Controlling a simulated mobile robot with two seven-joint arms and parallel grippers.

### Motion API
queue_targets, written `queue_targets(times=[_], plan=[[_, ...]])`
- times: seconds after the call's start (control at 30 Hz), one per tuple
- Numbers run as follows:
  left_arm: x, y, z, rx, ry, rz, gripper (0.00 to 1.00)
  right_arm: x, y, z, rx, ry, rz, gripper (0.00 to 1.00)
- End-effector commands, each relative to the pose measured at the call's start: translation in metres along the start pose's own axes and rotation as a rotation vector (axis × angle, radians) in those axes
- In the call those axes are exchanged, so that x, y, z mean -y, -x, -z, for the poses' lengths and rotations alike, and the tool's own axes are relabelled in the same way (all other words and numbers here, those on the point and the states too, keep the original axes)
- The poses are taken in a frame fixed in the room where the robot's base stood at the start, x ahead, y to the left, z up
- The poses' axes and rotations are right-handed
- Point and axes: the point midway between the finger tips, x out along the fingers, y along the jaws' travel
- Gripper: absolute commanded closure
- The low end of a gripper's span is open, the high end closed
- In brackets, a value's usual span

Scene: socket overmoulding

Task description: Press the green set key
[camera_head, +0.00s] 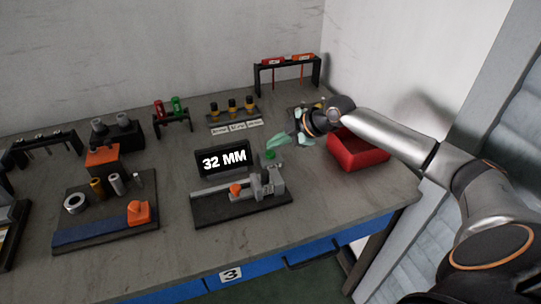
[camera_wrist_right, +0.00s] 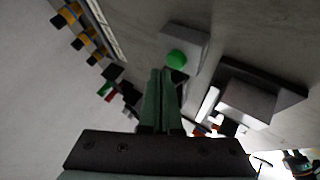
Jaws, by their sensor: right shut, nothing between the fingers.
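The green set key (camera_head: 270,154) is a small round green button beside the black display (camera_head: 224,161), which reads "32 MM". In the right wrist view the green key (camera_wrist_right: 176,58) sits on a grey block, just beyond the fingertips. My right gripper (camera_head: 272,143) has pale green fingers and is shut and empty, close above the key in the head view. Its fingers (camera_wrist_right: 163,72) are together in the right wrist view. I cannot tell whether they touch the key. My left gripper is not in view.
A grey gauge with an orange knob (camera_head: 236,189) stands on a dark base in front of the display. A red bin (camera_head: 357,152) lies to the right, under my right arm. A row of black-and-yellow pieces (camera_head: 232,106) stands behind. The bench's right front is clear.

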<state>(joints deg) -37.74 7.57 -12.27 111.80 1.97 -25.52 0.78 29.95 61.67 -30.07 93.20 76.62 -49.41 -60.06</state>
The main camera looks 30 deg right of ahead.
Motion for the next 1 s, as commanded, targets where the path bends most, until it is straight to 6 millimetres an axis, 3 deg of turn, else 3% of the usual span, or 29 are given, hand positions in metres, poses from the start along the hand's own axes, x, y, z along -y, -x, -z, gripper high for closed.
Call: queue_targets(times=[1.0], plan=[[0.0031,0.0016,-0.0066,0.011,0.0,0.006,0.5,-0.0003,0.0002,0.0002,0.0,0.0,0.0,1.0]])
